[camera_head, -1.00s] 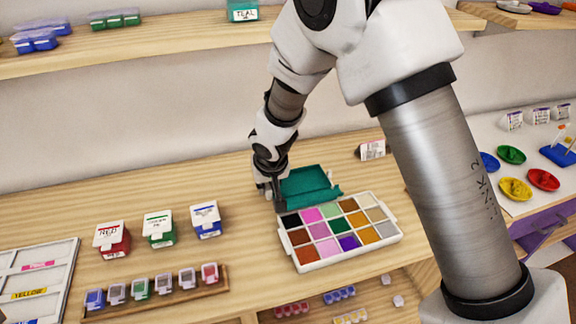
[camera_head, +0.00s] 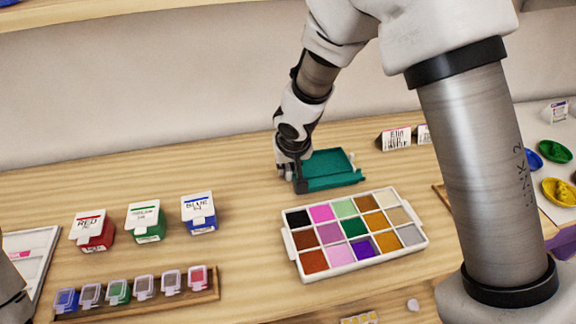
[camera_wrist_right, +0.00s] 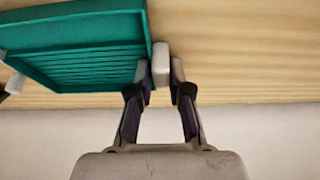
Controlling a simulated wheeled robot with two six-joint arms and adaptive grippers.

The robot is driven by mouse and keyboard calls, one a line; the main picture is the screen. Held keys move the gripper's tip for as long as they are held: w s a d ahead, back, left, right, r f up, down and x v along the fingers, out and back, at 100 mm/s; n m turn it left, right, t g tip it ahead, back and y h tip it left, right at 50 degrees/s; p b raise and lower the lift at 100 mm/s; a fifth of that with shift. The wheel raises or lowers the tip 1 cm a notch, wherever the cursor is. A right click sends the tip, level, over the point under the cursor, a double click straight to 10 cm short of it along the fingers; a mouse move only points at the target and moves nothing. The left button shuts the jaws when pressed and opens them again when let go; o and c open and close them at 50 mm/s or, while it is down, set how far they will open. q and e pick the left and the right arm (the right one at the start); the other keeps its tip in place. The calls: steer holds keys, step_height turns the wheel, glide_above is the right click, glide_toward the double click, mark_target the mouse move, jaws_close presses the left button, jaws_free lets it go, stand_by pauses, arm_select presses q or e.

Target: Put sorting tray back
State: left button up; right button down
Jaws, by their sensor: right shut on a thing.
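The sorting tray is a shallow teal tray (camera_head: 334,180) with a ridged floor, behind the bead board in the head view. It fills the upper left of the right wrist view (camera_wrist_right: 85,62). My right gripper (camera_head: 302,186) is at the tray's left end. In the right wrist view its fingers (camera_wrist_right: 161,76) are shut on a small pale tab at the tray's edge. Whether the tray rests on the wood or hangs just above it, I cannot tell. My left gripper does not show.
A white board (camera_head: 290,243) with several coloured squares lies in front of the tray. Red (camera_head: 92,234), green (camera_head: 146,224) and blue (camera_head: 199,214) boxes stand to the left, behind a wooden rack (camera_head: 208,288). Barcode cards (camera_head: 396,139) stand behind right. Bare wood lies left of the tray.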

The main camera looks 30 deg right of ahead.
steer(key=c, duration=1.1)
jaws_free()
steer(key=shift+w+f, duration=0.1)
steer(key=shift+w, duration=0.05)
steer(key=p+v, duration=0.7)
steer(key=v, duration=0.5)
steer(key=shift+r+p, duration=0.2)
steer(key=shift+p, duration=0.1)
